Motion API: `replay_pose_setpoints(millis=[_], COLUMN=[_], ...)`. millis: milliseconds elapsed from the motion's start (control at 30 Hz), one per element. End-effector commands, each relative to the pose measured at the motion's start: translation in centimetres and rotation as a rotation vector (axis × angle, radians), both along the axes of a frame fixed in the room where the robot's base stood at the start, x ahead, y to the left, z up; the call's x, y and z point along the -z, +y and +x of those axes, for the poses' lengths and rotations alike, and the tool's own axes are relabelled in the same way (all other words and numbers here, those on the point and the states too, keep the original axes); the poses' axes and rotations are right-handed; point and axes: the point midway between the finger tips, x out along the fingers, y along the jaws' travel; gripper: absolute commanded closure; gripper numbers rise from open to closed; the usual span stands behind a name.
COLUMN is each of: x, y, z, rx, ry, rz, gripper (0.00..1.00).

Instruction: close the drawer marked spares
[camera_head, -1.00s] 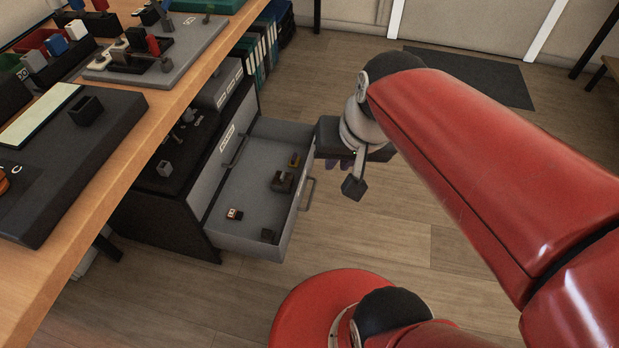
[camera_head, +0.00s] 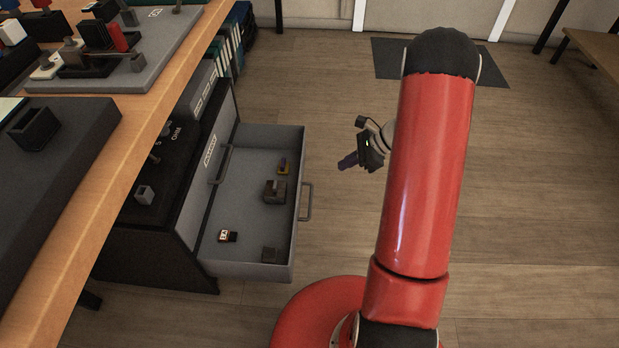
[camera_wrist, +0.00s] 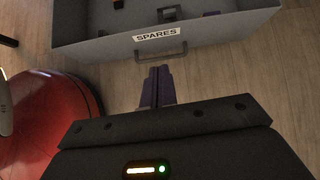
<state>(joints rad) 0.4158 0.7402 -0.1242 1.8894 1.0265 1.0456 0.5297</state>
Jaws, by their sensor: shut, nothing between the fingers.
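The grey drawer (camera_head: 252,270) under the workbench is pulled out, with several small parts inside. In the wrist view its front (camera_wrist: 205,30) carries a label reading SPARES (camera_wrist: 157,35), with a dark bar handle (camera_wrist: 161,51) below the label. The handle (camera_head: 306,202) shows on the drawer's right side in the head view. My gripper (camera_head: 346,163) is to the right of the drawer front, apart from it. In the wrist view the purple fingers (camera_wrist: 157,86) are together and empty, pointing toward the handle with a gap of floor between.
The wooden workbench (camera_head: 150,130) runs along the left, above the drawer cabinet (camera_head: 150,255). Upright binders (camera_head: 228,50) stand behind the cabinet. A dark mat (camera_head: 395,60) lies at the back. The floor right of the drawer is clear.

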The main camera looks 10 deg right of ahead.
Motion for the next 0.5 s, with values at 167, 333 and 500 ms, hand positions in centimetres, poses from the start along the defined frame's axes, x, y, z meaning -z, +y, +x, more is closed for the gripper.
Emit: replay_pose_setpoints(millis=[167,333,500], x=[2.0,3.5,6.2], y=[-0.3,1.3,3.8], z=[0.3,0.7,1.5], rx=[0.045,0.042,0.04], ry=[0.026,0.027,0.027], rz=[0.025,0.024,0.024], gripper=[1.0,1.0,1.0])
